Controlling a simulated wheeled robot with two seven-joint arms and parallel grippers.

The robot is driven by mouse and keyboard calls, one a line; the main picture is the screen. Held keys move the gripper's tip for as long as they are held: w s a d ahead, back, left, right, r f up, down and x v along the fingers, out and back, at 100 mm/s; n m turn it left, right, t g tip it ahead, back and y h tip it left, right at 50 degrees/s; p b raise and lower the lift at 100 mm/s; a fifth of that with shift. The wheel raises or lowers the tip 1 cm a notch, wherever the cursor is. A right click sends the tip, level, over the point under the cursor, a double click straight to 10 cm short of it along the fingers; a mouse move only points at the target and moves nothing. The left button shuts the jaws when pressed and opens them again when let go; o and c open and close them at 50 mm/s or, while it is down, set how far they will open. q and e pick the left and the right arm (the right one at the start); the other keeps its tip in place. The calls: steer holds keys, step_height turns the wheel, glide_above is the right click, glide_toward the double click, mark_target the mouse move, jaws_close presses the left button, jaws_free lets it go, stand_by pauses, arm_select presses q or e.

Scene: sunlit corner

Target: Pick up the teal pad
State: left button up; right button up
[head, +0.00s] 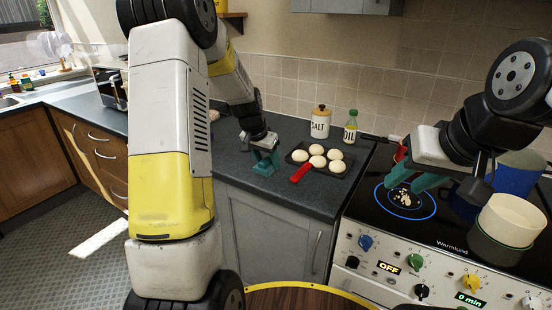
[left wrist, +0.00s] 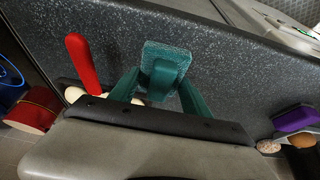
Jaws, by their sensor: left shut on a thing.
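The teal pad (left wrist: 165,58) shows in the left wrist view as a textured block between the green fingers of my left gripper (left wrist: 160,92). The fingers are shut on it, above or at the dark speckled counter; I cannot tell whether it touches the counter. In the head view my left gripper (head: 265,162) is low over the counter, left of the baking tray, and the pad is hard to tell from the fingers there. My right gripper (head: 414,178) is open over the hob, with its green fingers apart.
A dark tray (head: 336,174) with several pale buns and a red handle (head: 302,172) is close on the right. A salt jar (head: 320,122) and oil bottle (head: 351,126) stand behind. A pale pot (head: 508,222) stands on the hob (head: 375,212). A purple block (left wrist: 294,118) lies nearby.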

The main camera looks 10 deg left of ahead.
arm_select(q)
steer(key=s+d+r, duration=0.1)
steer(key=s+d, duration=0.4)
steer(key=s, duration=0.8)
steer(key=shift+s+d+r, duration=0.15)
steer(key=shift+s+r, duration=0.05)
steer(key=shift+s, duration=0.05)
